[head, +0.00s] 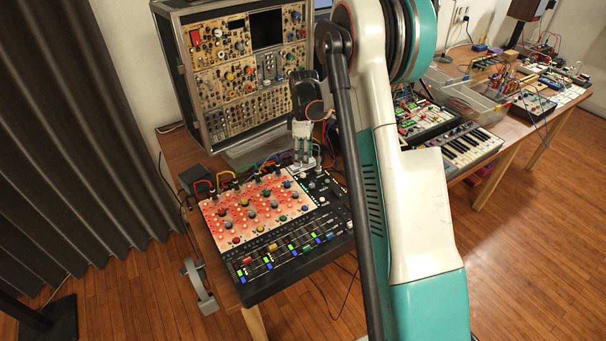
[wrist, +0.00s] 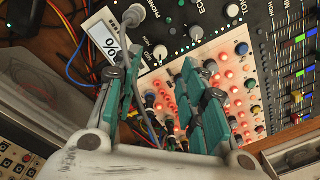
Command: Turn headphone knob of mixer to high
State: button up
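The mixer (head: 285,265) is a black console with a pinkish, red-lit knob panel, lying on the wooden table; it also shows in the wrist view (wrist: 285,25). Another white knob (wrist: 160,52) lies close by, beyond my fingertips. I cannot tell for sure which is the headphone knob, or its setting. My gripper (head: 303,162) hovers at the mixer's far edge. In the wrist view my gripper (wrist: 163,72) has its teal-padded fingers apart, with nothing held between them.
A modular synth case (head: 240,75) stands behind the mixer. Patch cables (head: 240,178) run along the mixer's far edge. A keyboard synth (head: 465,145) and other gear stand to the right, partly behind my arm. The wooden floor in front is mostly clear.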

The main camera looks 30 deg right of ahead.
aim_at(303, 174)
notch_tip(303, 174, down, 7)
jog(key=shift+s+a+f+b, duration=0.1)
jog(key=shift+b, duration=0.75)
jog(key=shift+c, duration=0.4)
grip_shut()
